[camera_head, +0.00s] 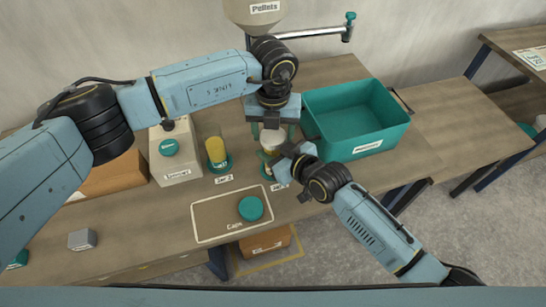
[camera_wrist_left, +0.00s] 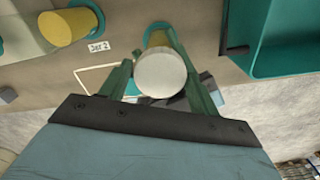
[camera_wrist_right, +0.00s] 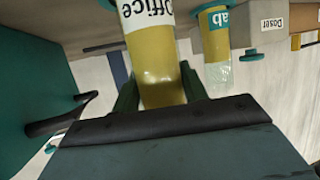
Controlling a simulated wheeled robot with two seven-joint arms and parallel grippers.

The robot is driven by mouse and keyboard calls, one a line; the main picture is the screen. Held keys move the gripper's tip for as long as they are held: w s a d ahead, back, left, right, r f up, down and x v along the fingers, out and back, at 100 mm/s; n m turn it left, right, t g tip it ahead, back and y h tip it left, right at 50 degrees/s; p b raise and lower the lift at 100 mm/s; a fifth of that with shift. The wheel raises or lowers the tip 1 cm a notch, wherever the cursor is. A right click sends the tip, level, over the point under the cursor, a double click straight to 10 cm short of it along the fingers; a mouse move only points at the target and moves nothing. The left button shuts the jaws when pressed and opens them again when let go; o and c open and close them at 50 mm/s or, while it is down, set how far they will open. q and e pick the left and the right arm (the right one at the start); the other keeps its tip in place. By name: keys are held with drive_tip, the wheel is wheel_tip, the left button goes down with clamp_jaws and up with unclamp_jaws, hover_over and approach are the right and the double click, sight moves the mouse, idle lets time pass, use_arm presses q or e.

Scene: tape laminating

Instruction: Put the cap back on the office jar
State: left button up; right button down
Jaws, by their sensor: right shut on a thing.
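The office jar (camera_wrist_right: 155,78), yellow inside with a white "Office" label, stands with my right gripper (camera_head: 279,167) shut on its side. In the head view it is mostly hidden behind my grippers. A pale round cap (camera_wrist_left: 161,74) shows over the jar top in the left wrist view, and as a white patch (camera_head: 272,139) in the head view. I cannot tell whether it is fully seated. My left gripper (camera_wrist_left: 158,62) is above, its fingers spread on both sides of the cap, with small gaps.
A teal cap (camera_head: 251,208) lies on the "Caps" area (camera_head: 215,222). The uncapped lab jar (camera_head: 216,149) stands to the left on a teal base. A teal bin (camera_head: 325,142) stands close on the right, and a doser box (camera_head: 177,172) on the left. The front left of the table is mostly clear.

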use_arm(q)
drive_tip(key=c, duration=0.7)
drive_tip(key=o, duration=1.1)
drive_tip(key=shift+r, duration=2.3)
